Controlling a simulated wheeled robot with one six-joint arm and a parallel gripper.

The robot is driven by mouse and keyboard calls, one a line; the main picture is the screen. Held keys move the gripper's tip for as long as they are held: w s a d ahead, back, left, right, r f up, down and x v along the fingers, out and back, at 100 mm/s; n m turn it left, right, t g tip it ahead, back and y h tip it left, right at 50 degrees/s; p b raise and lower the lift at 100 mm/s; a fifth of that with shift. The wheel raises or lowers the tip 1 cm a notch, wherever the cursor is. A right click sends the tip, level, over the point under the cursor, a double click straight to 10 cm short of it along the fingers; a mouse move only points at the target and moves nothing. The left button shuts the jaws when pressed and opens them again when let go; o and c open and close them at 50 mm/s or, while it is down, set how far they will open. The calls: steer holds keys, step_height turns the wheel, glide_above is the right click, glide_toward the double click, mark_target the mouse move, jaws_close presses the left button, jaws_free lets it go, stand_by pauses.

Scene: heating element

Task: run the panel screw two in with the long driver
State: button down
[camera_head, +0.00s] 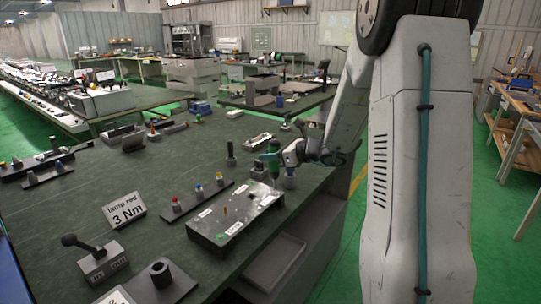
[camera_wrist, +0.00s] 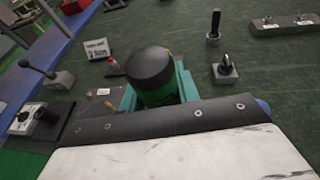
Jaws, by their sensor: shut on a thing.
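My gripper (camera_head: 272,157) is shut on a green-handled driver near the table's right edge. In the wrist view the driver (camera_wrist: 152,75) shows its round black cap and green handle between the teal fingers; its shaft and tip are hidden there. In the head view it appears roughly upright at the far right corner of the grey panel box (camera_head: 222,231). The box lies flat with pale labels and a small brass-coloured upright piece on top. I cannot tell which mark is screw two, or whether the driver tip touches anything.
A "lamp red 3 Nm" sign (camera_head: 125,208) stands left of a dark strip with coloured caps (camera_head: 197,190). A lever block (camera_head: 101,261) and a black knob block (camera_head: 161,275) sit in front. A dark upright post (camera_head: 230,154) stands behind the box. Bare green tabletop lies mid-left.

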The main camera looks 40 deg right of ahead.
mark_target(270, 144)
steer(key=shift+f, duration=0.8)
stand_by(1.2)
steer(key=shift+r, duration=2.55)
